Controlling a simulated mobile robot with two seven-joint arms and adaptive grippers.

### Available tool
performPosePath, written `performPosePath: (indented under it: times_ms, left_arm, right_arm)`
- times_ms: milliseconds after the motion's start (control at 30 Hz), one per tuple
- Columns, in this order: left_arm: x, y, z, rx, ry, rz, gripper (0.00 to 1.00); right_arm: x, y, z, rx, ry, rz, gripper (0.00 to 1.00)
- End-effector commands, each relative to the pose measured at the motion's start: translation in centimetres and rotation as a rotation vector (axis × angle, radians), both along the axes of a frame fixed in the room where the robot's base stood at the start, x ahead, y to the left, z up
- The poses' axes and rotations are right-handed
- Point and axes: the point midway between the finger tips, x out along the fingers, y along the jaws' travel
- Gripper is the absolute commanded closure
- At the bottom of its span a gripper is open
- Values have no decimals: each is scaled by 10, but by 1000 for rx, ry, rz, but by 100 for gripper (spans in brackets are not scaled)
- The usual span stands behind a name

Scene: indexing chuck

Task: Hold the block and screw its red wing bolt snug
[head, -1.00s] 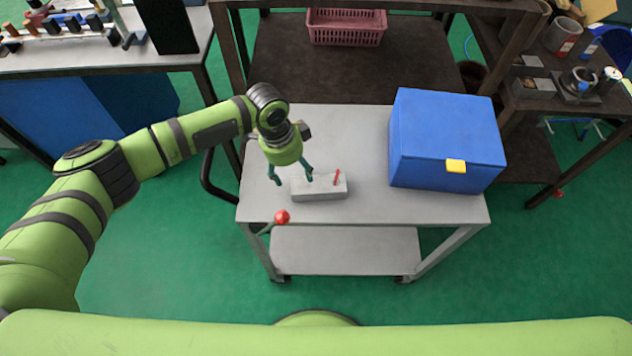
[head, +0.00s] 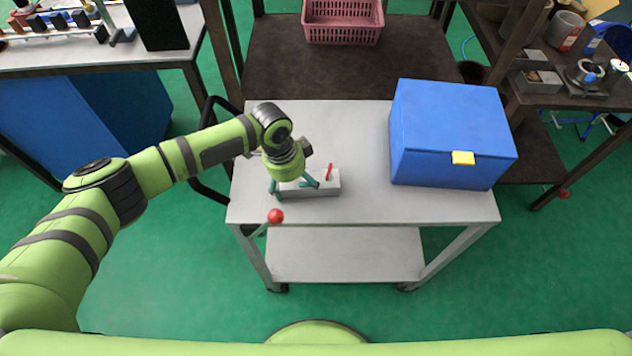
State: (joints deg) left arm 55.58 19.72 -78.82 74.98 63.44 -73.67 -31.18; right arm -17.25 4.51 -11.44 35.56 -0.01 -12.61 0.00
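The grey block (head: 326,187) lies on the top of the grey cart, left of the blue box. The red wing bolt (head: 329,172) stands up, slightly tilted, near the block's right end. My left gripper (head: 294,187) is at the block's left part, pointing down. Its green fingers are spread apart, one by the block's left end and the other in front of the block's middle. I cannot tell whether they touch the block. The gripper body hides part of the block's left side. My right gripper is not in view.
The blue box (head: 450,135) with a yellow latch fills the right of the cart top (head: 365,205). A red ball knob (head: 276,216) is at the cart's front left. A pink basket (head: 343,22) sits on the shelf behind. The cart top between block and box is clear.

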Motion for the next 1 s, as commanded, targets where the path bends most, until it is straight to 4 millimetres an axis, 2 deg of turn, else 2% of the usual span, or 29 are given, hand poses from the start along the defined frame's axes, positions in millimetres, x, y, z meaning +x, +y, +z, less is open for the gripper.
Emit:
performPosePath:
  times_ms: [33,67,1000]
  left_arm:
    - [0,1,-1,3,1,1,47]
    - [0,1,-1,2,0,1,58]
    - [0,-4,1,-10,-3,-5,61]
  right_arm:
    - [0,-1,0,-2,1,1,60]
    - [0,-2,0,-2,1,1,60]
    - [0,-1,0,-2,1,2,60]
